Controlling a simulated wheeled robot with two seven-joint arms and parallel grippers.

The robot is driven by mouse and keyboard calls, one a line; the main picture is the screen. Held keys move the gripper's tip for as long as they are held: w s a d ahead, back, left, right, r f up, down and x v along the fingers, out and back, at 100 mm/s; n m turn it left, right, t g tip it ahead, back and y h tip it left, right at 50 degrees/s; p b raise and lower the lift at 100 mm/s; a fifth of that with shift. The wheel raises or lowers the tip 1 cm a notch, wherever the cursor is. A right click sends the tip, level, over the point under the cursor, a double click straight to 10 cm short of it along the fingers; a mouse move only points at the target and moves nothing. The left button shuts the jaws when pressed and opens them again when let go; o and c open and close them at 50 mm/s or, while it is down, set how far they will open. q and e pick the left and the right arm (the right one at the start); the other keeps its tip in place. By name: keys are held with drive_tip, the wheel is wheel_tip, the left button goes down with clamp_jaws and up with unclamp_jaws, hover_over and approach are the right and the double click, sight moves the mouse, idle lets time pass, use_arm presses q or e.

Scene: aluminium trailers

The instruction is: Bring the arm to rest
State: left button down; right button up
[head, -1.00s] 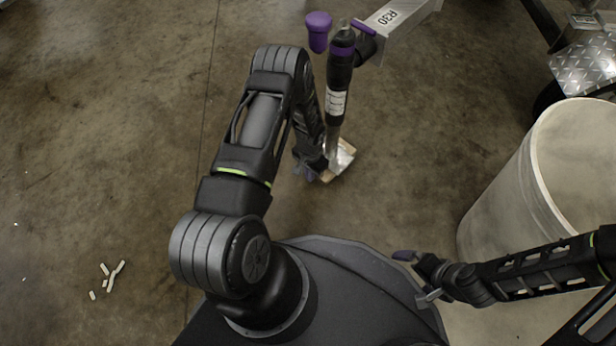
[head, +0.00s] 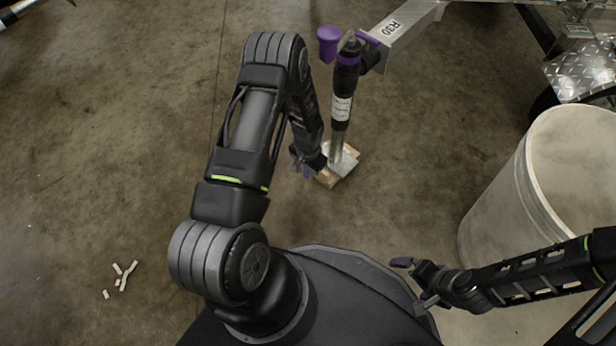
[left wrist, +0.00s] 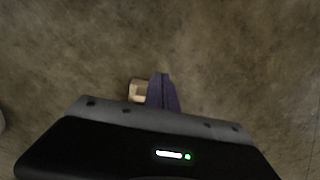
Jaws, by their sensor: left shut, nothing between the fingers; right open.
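My left arm reaches forward over the floor in the head view. Its gripper (head: 305,170) hangs low, just left of the jack's foot, partly hidden by its own wrist. In the left wrist view its purple fingers (left wrist: 162,92) are closed together with nothing between them. My right gripper (head: 416,281) is at the lower right in the head view, beside the pale barrel. Its fingers are spread apart and empty.
A black trailer jack (head: 344,92) with a purple knob (head: 328,40) stands at the silver drawbar (head: 410,25), its foot over a wooden block (head: 328,178). The pale barrel (head: 520,185) stands at right. White pieces (head: 122,277) lie on the floor at left, otherwise mostly clear.

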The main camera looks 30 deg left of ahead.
use_arm(q)
wheel_tip(320, 180, up, 2)
use_arm(e)
drive_tip(key=shift+r, duration=0.45)
use_arm(q)
drive_tip(key=s+d+r+n+t+h, duration=0.1)
drive_tip(key=s+d+r+n+h, duration=0.15)
drive_tip(key=s+d, duration=0.65)
drive_tip(key=s+d+r+n+t+h, duration=0.15)
drive_tip(key=s+d+r, duration=0.35)
drive_tip(key=d, duration=0.8)
drive_tip(key=s+d+r+g+p, duration=0.1)
drive_tip(key=s+r+p, duration=0.1)
drive_tip(key=r+p, duration=1.5)
drive_tip(key=s+d+r+p, duration=0.2)
drive_tip(key=r+p, duration=1.6)
drive_tip(key=shift+r+m+g, duration=0.2)
drive_tip(key=shift+m+g, duration=0.1)
drive_tip(key=shift+g, duration=0.05)
use_arm(e)
drive_tip(key=s+a+r, duration=0.1)
drive_tip(key=r, duration=1.6)
drive_tip(key=s+r, duration=0.2)
drive_tip(key=r, duration=1.6)
drive_tip(key=shift+a+n+g+y, duration=0.3)
drive_tip(key=shift+a+g, duration=0.05)
drive_tip(key=shift+g, duration=0.05)
